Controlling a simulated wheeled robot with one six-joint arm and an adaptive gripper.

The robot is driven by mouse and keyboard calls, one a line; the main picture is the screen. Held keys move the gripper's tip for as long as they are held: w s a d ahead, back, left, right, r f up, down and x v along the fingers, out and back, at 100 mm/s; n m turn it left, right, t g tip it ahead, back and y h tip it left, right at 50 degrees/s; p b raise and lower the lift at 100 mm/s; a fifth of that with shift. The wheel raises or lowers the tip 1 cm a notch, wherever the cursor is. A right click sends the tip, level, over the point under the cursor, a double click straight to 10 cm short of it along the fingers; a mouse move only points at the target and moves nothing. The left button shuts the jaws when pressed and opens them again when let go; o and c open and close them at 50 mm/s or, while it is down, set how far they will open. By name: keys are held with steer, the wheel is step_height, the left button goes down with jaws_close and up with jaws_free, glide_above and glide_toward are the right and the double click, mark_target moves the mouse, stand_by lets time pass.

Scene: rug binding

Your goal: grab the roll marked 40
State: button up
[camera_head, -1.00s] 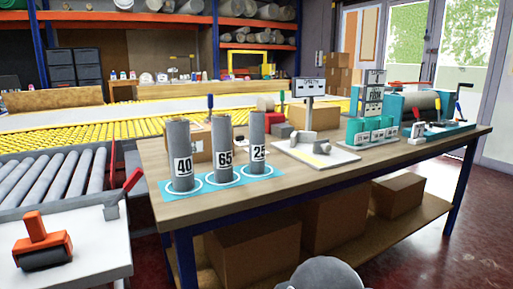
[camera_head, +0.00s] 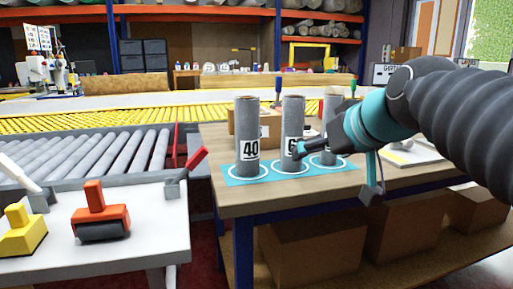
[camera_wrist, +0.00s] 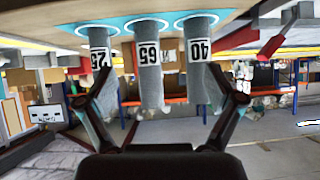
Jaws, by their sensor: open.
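The roll marked 40 (camera_head: 247,136) is a grey upright cylinder with a white label, standing on the left ring of a blue mat (camera_head: 233,181) on the wooden table. The roll marked 65 (camera_head: 293,118) stands in the middle, its label partly covered by my gripper (camera_head: 305,152). The roll marked 25 stands at the right, mostly behind my gripper. In the wrist view, the picture is upside down; my gripper (camera_wrist: 163,103) is open, with the roll marked 65 (camera_wrist: 149,75) between its fingers in the picture. There the roll marked 40 (camera_wrist: 199,65) is towards the right finger and the roll marked 25 (camera_wrist: 100,58) towards the left.
A white side table (camera_head: 140,235) at the left holds an orange-handled roller (camera_head: 101,215) and a yellow tool (camera_head: 22,232). A roller conveyor (camera_head: 110,158) runs behind it. A cardboard box (camera_head: 270,125) stands behind the rolls. The front table edge is clear.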

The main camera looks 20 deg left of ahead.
mark_target(247, 113)
steer(key=w+a+r+n+y+b, duration=0.1)
steer(key=w+a+r+n+y, duration=0.25)
steer(key=a+r, duration=0.55)
steer(key=shift+m, duration=0.45)
steer(key=x, duration=1.4)
steer(key=c, duration=1.7)
steer(key=shift+p, duration=0.3)
